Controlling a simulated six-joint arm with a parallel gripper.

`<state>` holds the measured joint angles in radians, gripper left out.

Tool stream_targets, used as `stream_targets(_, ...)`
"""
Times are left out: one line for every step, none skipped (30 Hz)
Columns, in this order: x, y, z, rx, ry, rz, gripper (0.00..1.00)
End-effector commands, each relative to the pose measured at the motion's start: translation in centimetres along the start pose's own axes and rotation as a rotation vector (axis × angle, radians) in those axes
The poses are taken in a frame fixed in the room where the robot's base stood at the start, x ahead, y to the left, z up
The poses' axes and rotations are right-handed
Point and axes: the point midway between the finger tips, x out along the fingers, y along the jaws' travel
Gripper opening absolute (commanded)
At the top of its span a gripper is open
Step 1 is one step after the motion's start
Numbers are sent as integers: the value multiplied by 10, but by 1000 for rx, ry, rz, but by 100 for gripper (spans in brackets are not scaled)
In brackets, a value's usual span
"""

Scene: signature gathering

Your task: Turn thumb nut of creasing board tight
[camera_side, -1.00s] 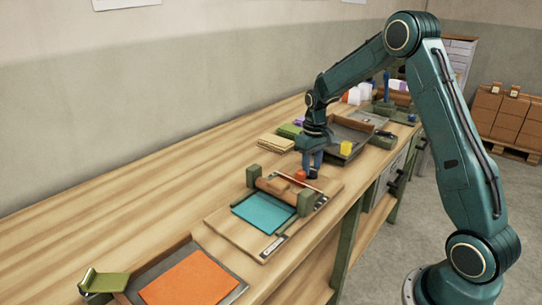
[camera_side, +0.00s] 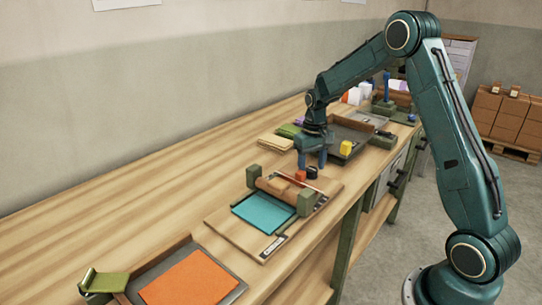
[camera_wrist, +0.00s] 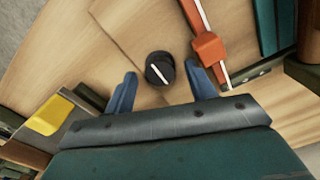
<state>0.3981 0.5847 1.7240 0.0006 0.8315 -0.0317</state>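The creasing board (camera_side: 222,226) is a pale wooden board with a brown roller between green end blocks and a teal sheet (camera_side: 263,213) on it. Its thumb nut (camera_side: 312,173) is a small black round knob near the board's far end. In the wrist view the thumb nut (camera_wrist: 159,68) shows a white line across its top. My gripper (camera_side: 311,166) points down over the nut. It is open, with one blue finger on each side of the nut in the wrist view, and gaps show between. How far the fingertips reach down beside the nut is unclear.
An orange slider (camera_wrist: 208,48) on a metal rail lies close to the right finger. A dark tray with a yellow block (camera_side: 346,147) stands behind. An orange sheet (camera_side: 192,280) lies in a tray at front left. The bench's left side is clear.

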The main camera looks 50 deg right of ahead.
Motion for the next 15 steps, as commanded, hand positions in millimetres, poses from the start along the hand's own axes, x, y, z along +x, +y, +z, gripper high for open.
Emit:
stream_targets(0, 0, 0, -1, -1, 0, 56)
stream_targets(0, 0, 0, -1, -1, 0, 56)
stream_targets(0, 0, 0, -1, -1, 0, 56)
stream_targets(1, 0, 0, -2, -1, 0, 56)
stream_targets(1, 0, 0, -2, -1, 0, 56)
stream_targets(1, 0, 0, -3, -1, -1, 56)
stream_targets(1, 0, 0, -5, -1, -1, 56)
stream_targets(1, 0, 0, -8, -2, -1, 56)
stream_targets(1, 0, 0, -12, -2, -1, 56)
stream_targets(1, 0, 0, -17, -2, -1, 56)
stream_targets(1, 0, 0, -22, -2, -1, 56)
stream_targets(1, 0, 0, -31, -2, -1, 56)
stream_targets(1, 0, 0, -40, -2, -1, 56)
stream_targets(1, 0, 0, -50, -2, -1, 56)
stream_targets(1, 0, 0, -64, -2, -1, 56)
